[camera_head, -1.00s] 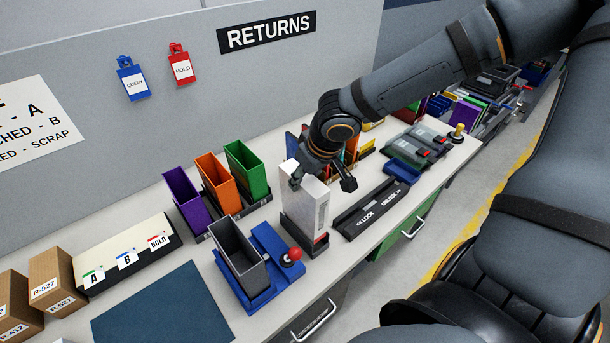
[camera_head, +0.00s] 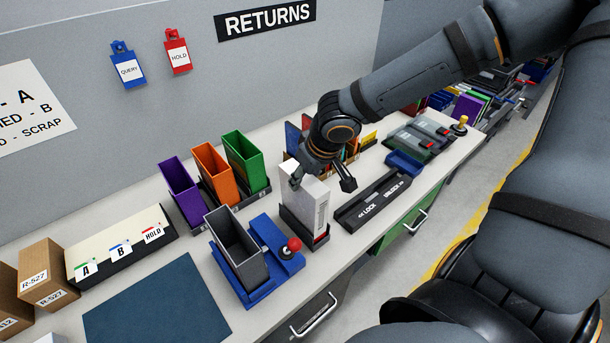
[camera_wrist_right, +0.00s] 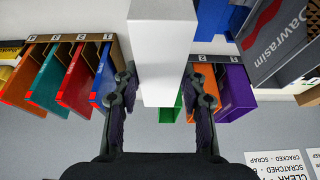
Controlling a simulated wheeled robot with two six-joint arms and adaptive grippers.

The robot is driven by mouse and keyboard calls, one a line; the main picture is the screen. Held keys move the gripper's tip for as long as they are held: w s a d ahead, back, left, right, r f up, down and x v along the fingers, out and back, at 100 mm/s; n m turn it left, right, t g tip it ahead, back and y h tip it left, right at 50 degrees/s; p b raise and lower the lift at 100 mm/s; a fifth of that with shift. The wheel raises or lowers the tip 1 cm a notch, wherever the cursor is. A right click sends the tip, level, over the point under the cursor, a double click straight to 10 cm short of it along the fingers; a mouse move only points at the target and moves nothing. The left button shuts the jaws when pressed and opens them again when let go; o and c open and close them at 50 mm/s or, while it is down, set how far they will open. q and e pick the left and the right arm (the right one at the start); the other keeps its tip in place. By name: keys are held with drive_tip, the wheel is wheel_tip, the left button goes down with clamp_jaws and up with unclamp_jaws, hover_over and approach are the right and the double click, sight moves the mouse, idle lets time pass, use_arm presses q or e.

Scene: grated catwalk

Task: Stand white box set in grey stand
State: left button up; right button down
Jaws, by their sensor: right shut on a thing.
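The white box set (camera_head: 312,205) stands nearly upright at the middle of the bench, its lower end inside the dark grey stand (camera_head: 292,222). My right gripper (camera_head: 320,180) is shut on the upper part of the white box set, one finger on each side. In the right wrist view the white box set (camera_wrist_right: 163,55) fills the space between the two fingers of the gripper (camera_wrist_right: 163,95). The bottom of the box is hidden by the stand's walls, so I cannot tell whether it rests on the floor of the stand. My left gripper is not in view.
A blue fixture (camera_head: 285,262) with a red knob and a grey bin (camera_head: 236,250) stand close on the left. Purple, orange and green bins (camera_head: 245,160) stand behind. A black lock/unlock bar (camera_head: 372,202) lies close on the right. A dark blue mat (camera_head: 160,305) is bare.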

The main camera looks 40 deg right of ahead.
drive_tip(key=shift+f+b, duration=0.85)
drive_tip(key=shift+f, duration=0.25)
drive_tip(key=shift+c, duration=1.4)
unclamp_jaws()
wheel_tip(320, 180, up, 8)
drive_tip(key=p, duration=0.8)
drive_tip(key=shift+r, duration=0.1)
